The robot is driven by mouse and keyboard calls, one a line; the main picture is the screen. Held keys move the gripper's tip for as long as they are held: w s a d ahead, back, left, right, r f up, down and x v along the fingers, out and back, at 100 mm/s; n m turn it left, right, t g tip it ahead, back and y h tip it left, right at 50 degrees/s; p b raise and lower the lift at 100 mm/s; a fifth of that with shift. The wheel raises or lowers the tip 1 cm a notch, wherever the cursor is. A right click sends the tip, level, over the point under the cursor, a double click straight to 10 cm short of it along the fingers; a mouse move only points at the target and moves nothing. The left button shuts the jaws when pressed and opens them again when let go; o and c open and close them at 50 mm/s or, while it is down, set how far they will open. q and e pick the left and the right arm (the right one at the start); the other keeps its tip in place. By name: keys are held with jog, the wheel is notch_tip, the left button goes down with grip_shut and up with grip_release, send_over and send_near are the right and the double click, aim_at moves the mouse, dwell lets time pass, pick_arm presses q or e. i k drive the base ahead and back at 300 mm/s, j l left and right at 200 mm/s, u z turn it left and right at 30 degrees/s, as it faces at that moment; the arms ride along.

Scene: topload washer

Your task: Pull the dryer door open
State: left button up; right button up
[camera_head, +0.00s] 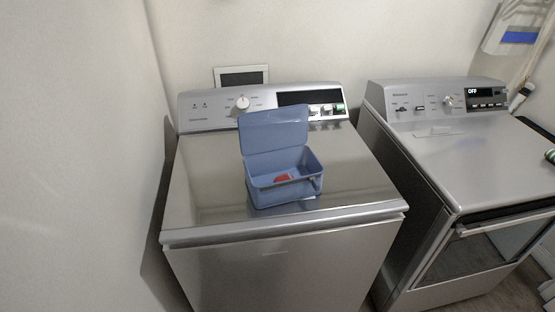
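The dryer (455,160) is the silver machine on the right, with a control panel whose display reads OFF. Its door (470,250) is on the front face, at the lower right of the head view. The door has a dark window in a silver frame, with a bar along its upper edge. I see it at a steep angle, and the right edge of the picture cuts it off. I cannot tell whether it is fully closed. Neither of my grippers is in view.
A silver topload washer (205,195) stands left of the dryer, its lid down. An open blue box (285,193) with a red item inside sits on the lid. A narrow gap separates the machines. Walls stand behind and left. A little floor shows at lower right.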

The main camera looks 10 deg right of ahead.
aim_at(493, 240)
jog(key=z, duration=1.95)
